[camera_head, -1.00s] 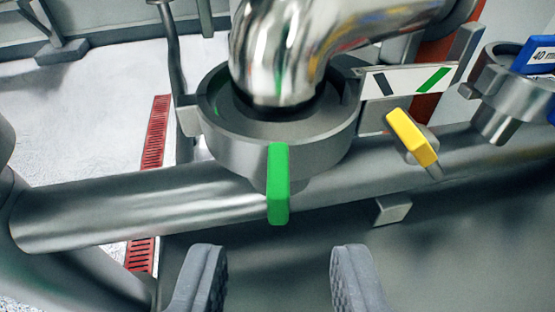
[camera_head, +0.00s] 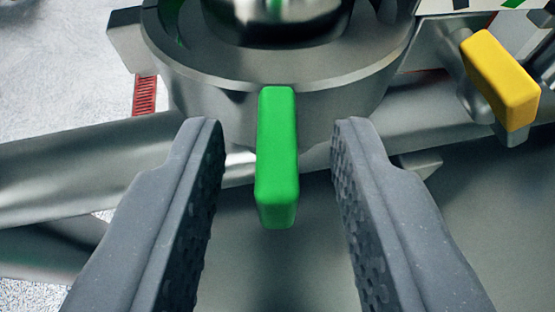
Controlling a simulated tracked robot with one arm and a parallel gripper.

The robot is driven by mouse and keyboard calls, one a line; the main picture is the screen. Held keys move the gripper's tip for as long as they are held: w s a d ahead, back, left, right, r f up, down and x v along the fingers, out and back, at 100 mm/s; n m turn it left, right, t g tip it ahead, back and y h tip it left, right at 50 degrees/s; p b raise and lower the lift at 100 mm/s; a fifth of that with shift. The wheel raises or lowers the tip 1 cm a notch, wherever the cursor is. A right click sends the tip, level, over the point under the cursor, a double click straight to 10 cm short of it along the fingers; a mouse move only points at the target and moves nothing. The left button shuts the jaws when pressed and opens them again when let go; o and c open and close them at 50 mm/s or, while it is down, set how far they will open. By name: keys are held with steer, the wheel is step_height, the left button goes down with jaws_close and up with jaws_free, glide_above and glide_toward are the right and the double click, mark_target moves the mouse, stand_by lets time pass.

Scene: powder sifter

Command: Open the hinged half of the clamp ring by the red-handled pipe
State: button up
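A grey metal ring (camera_head: 330,95) surrounds the foot of a shiny pipe (camera_head: 275,25), cut off by the top edge. It looks like the clamp ring, but no hinge or split shows. A green handle (camera_head: 277,155) sticks out from the front of the ring towards me. My gripper (camera_head: 279,130) is open, one finger on each side of the green handle, with a gap on both sides. No red handle is in view.
A yellow handle (camera_head: 502,78) stands right of the ring, near my right finger. A thick horizontal pipe (camera_head: 85,165) runs behind the fingers. A red grate (camera_head: 145,95) lies on the pale floor at left.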

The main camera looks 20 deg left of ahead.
jaws_close()
